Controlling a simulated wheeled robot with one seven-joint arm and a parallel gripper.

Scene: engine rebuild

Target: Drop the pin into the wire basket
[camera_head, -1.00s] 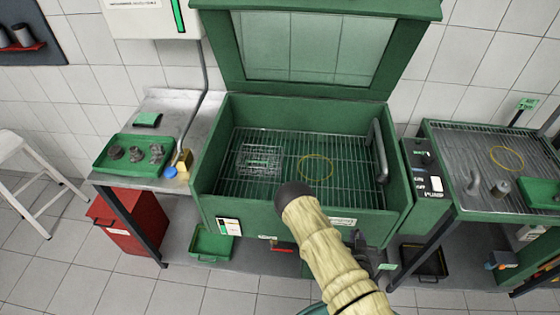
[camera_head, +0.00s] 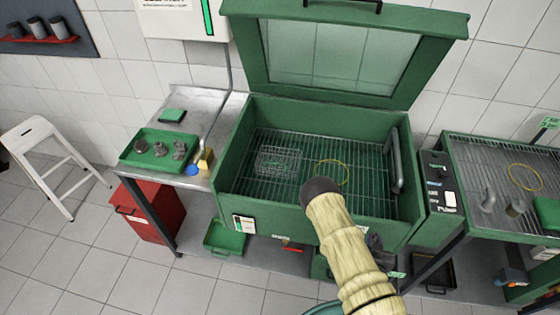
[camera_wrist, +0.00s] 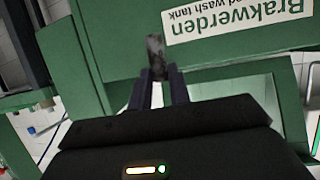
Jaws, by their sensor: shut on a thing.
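The wire basket (camera_head: 278,163) stands on the grate inside the open green wash tank (camera_head: 232,160), left of a thin yellow ring. My gripper (camera_wrist: 157,74) is shut on the pin (camera_wrist: 155,50), a short dark grey metal piece that sticks out beyond the fingertips in the wrist view. Behind the pin is the green tank's outer front with its white label. The basket does not show in the wrist view. In the head view my arm covers part of the tank's front, and the pin cannot be made out.
The yellow ring (camera_head: 332,173) lies on the grate, and a grey handle-like pipe (camera_head: 395,160) runs along the tank's right wall. The lid (camera_head: 345,55) is raised. A green tray (camera_head: 160,148) with several metal parts is left, and a grated bench (camera_head: 500,180) is right.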

